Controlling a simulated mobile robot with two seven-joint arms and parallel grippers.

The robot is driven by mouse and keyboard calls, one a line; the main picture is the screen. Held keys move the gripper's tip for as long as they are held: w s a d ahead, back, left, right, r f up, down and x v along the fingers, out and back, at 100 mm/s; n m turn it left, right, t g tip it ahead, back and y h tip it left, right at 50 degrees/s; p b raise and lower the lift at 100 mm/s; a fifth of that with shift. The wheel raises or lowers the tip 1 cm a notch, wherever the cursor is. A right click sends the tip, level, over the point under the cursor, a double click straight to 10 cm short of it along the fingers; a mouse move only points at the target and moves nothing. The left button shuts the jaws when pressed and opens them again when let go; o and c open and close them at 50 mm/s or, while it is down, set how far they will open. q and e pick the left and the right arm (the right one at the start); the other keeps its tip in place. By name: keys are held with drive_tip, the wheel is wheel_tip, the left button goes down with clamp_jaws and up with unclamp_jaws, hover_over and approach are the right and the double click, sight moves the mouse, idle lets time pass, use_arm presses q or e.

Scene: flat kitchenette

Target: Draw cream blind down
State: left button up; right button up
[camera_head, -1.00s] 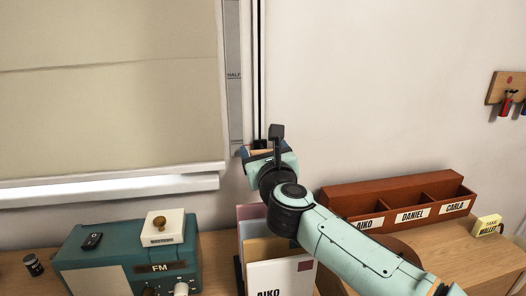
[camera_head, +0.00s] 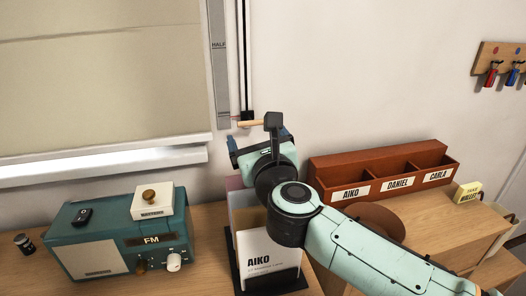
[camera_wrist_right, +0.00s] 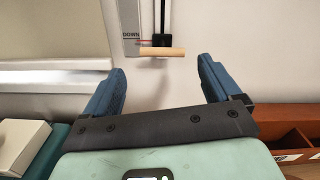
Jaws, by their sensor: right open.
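The cream blind (camera_head: 110,75) hangs at the upper left in the head view, its lower edge just above a bright strip over the sill. A wooden pull handle (camera_head: 250,123) sits on a dark vertical cord track (camera_head: 246,60) to the right of the blind. In the right wrist view the handle (camera_wrist_right: 162,52) lies level beside the "DOWN" mark. My right gripper (camera_head: 259,138) is open and empty; in the wrist view its fingers (camera_wrist_right: 161,68) are spread to either side of the handle, which appears beyond them, apart from them. My left gripper is out of view.
A teal radio (camera_head: 120,245) with a white box (camera_head: 153,203) on it stands at the lower left. A file holder (camera_head: 268,262) stands below my right gripper. A brown named organiser (camera_head: 380,172) and a key rack (camera_head: 497,60) are at the right. The wall above is clear.

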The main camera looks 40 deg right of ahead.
drive_tip(key=v, duration=0.6)
drive_tip(key=shift+s+a+p, duration=0.1)
drive_tip(key=shift+p, duration=0.25)
drive_tip(key=shift+f, duration=0.1)
